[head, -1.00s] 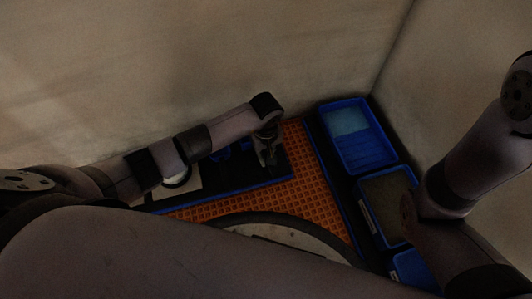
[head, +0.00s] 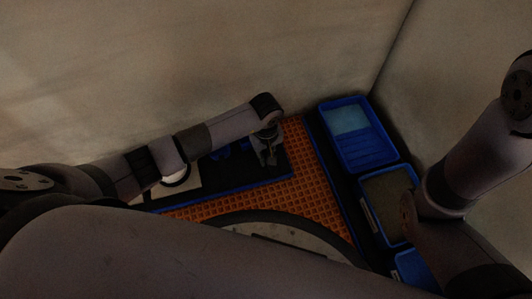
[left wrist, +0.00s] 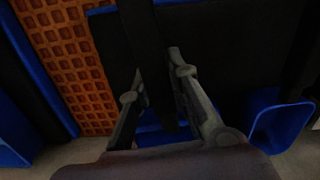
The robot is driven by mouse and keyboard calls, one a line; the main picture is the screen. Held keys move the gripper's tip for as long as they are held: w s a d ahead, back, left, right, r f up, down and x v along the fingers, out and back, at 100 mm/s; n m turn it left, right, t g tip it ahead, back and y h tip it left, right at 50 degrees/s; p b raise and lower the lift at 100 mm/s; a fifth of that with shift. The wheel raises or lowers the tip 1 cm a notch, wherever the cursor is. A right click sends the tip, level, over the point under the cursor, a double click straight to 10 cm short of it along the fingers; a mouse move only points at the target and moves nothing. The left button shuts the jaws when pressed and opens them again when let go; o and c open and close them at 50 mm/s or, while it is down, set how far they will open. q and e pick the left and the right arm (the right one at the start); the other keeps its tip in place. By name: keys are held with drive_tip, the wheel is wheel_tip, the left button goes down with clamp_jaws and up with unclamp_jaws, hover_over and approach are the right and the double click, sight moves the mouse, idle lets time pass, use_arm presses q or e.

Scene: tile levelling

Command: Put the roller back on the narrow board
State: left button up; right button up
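My left gripper (head: 267,154) reaches down over a black board (head: 240,180) with a blue edge, near the back wall. In the left wrist view my left gripper (left wrist: 156,62) has its two fingers apart. A long dark bar (left wrist: 146,35) runs between the fingers; I cannot tell whether they touch it. Blue parts (left wrist: 160,136) show between the finger bases. I cannot make out the roller for certain in this dim light, nor tell which dark strip is the narrow board. My right arm stands at the right; its gripper is not in view.
An orange grid mat (head: 312,200) surrounds the board's front and right. Blue trays (head: 363,165) and (head: 364,216) stand in a row at the right, near the wall corner. A blue open cup-like part (left wrist: 279,122) is close beside the left gripper. My arm hides the near area.

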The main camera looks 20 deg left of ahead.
use_arm(q)
drive_tip(key=o, duration=0.5)
drive_tip(key=shift+r, duration=0.1)
